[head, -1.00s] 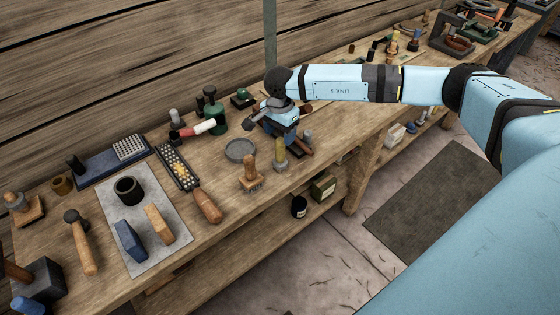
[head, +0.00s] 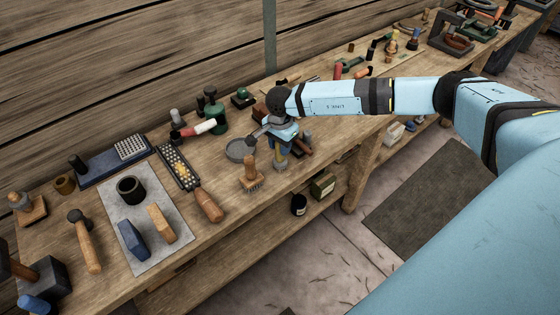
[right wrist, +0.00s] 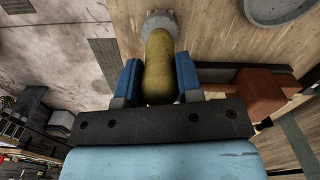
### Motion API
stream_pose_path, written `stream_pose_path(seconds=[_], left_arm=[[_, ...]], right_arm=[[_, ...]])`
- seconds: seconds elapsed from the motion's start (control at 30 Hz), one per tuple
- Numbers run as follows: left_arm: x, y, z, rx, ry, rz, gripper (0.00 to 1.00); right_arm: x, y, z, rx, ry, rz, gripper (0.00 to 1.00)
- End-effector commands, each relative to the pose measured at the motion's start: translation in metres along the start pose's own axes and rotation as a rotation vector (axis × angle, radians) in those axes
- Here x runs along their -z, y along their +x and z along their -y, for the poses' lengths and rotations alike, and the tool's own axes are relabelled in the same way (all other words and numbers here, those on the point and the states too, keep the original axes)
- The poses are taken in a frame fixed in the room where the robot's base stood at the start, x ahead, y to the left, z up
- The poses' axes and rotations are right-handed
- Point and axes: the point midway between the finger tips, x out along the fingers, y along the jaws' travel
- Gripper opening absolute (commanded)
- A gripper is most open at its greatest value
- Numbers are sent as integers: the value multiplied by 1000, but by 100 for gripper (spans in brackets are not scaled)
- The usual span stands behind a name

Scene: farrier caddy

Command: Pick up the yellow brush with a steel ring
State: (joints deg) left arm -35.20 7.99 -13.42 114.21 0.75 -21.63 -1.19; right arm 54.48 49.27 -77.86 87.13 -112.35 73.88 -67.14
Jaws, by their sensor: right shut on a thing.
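The yellow brush (head: 280,161) stands upright near the front edge of the bench in the head view, its upper part hidden by my right gripper (head: 281,146). In the right wrist view its yellow handle (right wrist: 159,62) lies between the two blue fingers of my right gripper (right wrist: 158,82). The gripper is shut on the handle. A grey round end of the brush (right wrist: 160,22) shows beyond the handle, against the wood. My left gripper is not in view.
A wooden-handled brush (head: 250,174) stands just left of the yellow one. A grey round dish (head: 239,150) lies behind it. A dark-headed hammer (head: 299,143) lies close on the right. A rasp with a wooden handle (head: 207,206) lies farther left.

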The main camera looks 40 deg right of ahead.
Motion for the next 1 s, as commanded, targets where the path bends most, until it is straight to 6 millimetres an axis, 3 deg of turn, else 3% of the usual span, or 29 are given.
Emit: stream_pose_path(seconds=[0.27, 0.47, 1.0], left_arm=[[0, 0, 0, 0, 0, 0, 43], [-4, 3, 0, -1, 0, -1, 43], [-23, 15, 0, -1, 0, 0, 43]], right_arm=[[0, -4, 0, 1, 0, 0, 0], [1, -26, 1, 3, 0, -2, 0], [0, -166, 1, 5, -1, -1, 0]])
